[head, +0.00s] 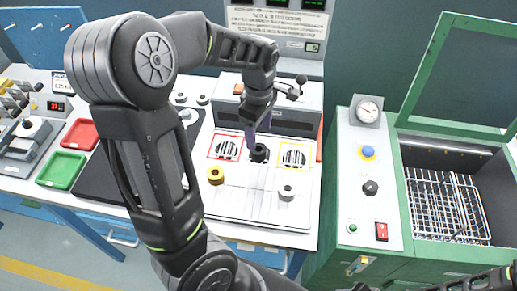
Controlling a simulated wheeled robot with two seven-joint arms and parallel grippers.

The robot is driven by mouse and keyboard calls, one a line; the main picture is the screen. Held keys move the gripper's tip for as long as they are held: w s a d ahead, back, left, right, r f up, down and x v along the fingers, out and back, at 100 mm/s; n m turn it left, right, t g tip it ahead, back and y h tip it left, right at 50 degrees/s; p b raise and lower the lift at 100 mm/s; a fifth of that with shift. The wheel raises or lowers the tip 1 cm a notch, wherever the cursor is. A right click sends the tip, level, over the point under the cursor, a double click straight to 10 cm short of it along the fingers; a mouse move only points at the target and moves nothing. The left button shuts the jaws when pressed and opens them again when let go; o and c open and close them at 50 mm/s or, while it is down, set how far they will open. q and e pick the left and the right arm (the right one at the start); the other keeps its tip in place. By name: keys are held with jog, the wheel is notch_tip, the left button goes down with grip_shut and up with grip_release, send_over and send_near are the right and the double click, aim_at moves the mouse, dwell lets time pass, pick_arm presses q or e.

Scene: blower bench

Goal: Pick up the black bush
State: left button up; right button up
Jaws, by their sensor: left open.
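The black bush (259,154) stands on the pale work plate, between a red-framed and a yellow-framed grille. My left gripper (254,141) is open and points down right above the bush. Its fingertips are close to the top of the bush. The view is too small to tell whether they touch or straddle it. My right gripper does not show; only a dark piece of an arm appears at the lower right corner.
A yellow bush (216,175) and a grey bush (286,192) stand nearer on the work plate (245,205). Red (80,134) and green (61,170) trays lie at the left. A green machine (370,200) with an open lid and wire basket (445,205) stands at the right.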

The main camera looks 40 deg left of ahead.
aim_at(259, 149)
pick_arm(q)
jog(key=shift+f, duration=1.3)
jog(key=shift+f+p, duration=0.6)
jog(key=shift+f, duration=2.05)
grip_shut()
